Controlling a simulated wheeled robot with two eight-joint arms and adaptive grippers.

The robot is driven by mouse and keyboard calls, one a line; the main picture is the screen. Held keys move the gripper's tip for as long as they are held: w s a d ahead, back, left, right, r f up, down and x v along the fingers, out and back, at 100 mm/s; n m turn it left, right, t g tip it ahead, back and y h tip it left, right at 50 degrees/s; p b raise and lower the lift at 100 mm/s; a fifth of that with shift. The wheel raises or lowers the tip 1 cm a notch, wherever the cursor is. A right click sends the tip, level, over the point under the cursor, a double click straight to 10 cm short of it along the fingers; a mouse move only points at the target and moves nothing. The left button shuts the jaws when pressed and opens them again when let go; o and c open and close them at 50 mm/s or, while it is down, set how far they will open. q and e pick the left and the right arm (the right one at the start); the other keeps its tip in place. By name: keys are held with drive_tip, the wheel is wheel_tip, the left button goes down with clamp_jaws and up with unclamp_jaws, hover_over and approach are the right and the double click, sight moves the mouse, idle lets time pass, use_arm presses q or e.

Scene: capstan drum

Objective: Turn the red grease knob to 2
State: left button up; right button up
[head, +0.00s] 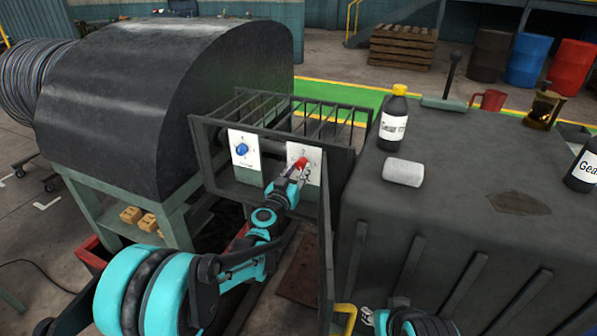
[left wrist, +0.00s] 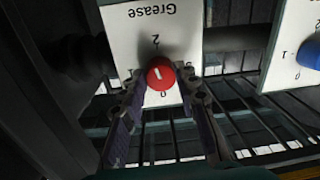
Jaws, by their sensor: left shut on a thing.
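The red grease knob (head: 300,163) stands on a white label plate (head: 311,160) on the dark frame. My left gripper (head: 297,172) reaches up to it and is shut on it. In the left wrist view the red knob (left wrist: 160,74) sits between the two fingertips of my left gripper (left wrist: 161,88). The grease plate (left wrist: 122,42) appears upside down there, with 2 above the knob and 0 below. The knob's short white line is close to upright in the picture, its upper end leaning slightly left, toward the 2. The fingers partly hide the side marks. My right gripper is not visible.
A blue knob (head: 241,150) on its own white plate is left of the red one. The dark bar cage (head: 340,155) surrounds the plates closely. A large dark drum cover (head: 130,90) stands left.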

use_arm(q)
drive_tip(key=shift+f+m, duration=0.1)
drive_tip(key=shift+m, duration=1.5)
drive_tip(key=o, duration=1.2)
drive_tip(key=shift+c, duration=0.2)
drive_tip(key=v, duration=1.2)
drive_tip(key=shift+a+f, duration=0.1)
